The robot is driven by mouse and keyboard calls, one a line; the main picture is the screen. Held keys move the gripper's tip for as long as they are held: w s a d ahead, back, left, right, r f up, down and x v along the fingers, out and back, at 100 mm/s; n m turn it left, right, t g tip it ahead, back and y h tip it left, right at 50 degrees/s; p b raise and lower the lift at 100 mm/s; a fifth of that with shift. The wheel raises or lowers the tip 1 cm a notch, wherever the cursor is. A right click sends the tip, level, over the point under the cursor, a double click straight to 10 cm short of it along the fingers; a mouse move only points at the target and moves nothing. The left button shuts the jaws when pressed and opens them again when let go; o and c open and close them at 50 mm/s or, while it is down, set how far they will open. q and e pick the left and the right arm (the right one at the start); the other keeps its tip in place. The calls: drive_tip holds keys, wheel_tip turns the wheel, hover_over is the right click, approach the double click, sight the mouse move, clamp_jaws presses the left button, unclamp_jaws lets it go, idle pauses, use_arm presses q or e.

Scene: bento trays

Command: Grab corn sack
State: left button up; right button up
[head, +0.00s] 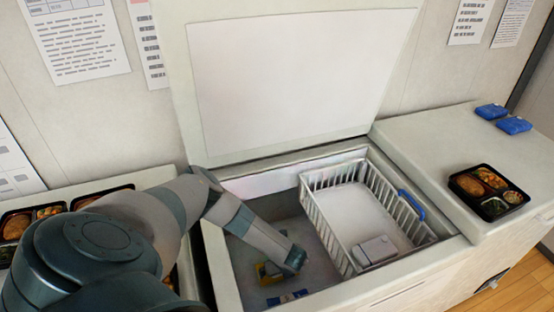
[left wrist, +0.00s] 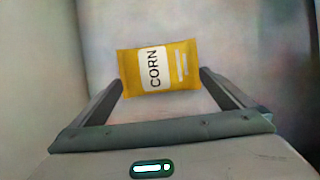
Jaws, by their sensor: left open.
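A yellow corn sack (left wrist: 180,62) with a white "CORN" label shows in the left wrist view, lying across the space between the fingertips of my left gripper (left wrist: 162,83). The jaws are open, with one finger at each side of the sack. I cannot tell whether the fingers touch it. In the head view my left arm reaches down into the open chest freezer (head: 222,268). A small yellow patch (head: 262,271) shows beside the wrist there, but its form is too small to tell. My right gripper is not in view.
A white wire basket (head: 322,222) with a blue handle hangs in the freezer's right half and holds a grey box (head: 375,250). A small blue item (head: 287,298) lies near the front wall. The lid (head: 300,80) stands open. A bento tray (head: 488,192) sits on the right counter.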

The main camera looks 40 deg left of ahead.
use_arm(q)
drive_tip(key=shift+a, duration=0.1)
drive_tip(key=shift+w+a+f, duration=0.15)
drive_tip(key=shift+a+f, duration=0.2)
drive_tip(key=shift+f, duration=0.1)
drive_tip(key=shift+a+x, duration=0.25)
drive_tip(key=shift+x, duration=1.75)
drive_tip(key=shift+w+r, duration=0.1)
drive_tip(key=shift+r, duration=0.05)
drive_tip(key=c, duration=1)
drive_tip(key=shift+r, duration=0.15)
drive_tip(key=shift+r, duration=4.85)
